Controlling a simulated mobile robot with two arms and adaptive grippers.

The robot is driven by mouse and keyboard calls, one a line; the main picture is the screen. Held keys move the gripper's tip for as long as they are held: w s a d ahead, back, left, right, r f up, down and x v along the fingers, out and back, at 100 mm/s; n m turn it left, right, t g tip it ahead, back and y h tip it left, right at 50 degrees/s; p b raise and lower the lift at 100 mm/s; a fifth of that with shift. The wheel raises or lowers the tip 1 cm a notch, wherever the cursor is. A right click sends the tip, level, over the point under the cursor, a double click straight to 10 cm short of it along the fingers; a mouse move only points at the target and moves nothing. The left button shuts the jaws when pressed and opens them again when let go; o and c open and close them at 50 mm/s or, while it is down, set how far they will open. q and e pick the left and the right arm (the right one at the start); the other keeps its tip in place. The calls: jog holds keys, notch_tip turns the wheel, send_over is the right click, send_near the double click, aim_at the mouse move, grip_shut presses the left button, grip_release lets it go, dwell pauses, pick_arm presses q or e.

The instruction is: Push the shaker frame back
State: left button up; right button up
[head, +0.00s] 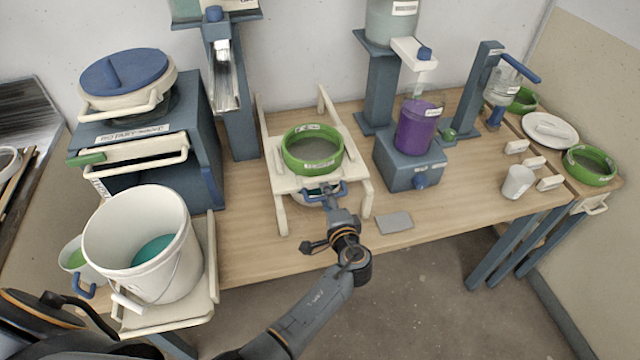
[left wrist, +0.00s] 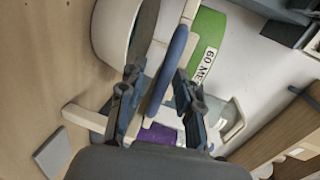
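The shaker frame (head: 285,185) is a cream frame on the wooden table with a green-rimmed sieve (head: 312,150) on top. A blue handle (head: 342,188) is at its front; a white bowl sits partly hidden under the sieve. My left gripper (head: 329,193) is at this handle, its arm reaching from the bottom. In the left wrist view, the blue handle bar (left wrist: 167,70) lies between the two spread fingers of my left gripper (left wrist: 158,82), with a gap showing at least on the left side. The green sieve rim (left wrist: 206,42) shows beyond. My right gripper is out of view.
A white bucket (head: 143,243) stands at left, before a blue machine (head: 150,150). A purple-filled container (head: 418,127) stands on a blue base right of the frame. A grey flat plate (head: 394,222) lies near the table's front edge. The wall is behind.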

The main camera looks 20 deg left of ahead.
pick_arm(q)
jog(key=shift+w, duration=0.1)
jog(key=shift+r, duration=0.1)
jog(key=shift+c, duration=0.4)
grip_shut()
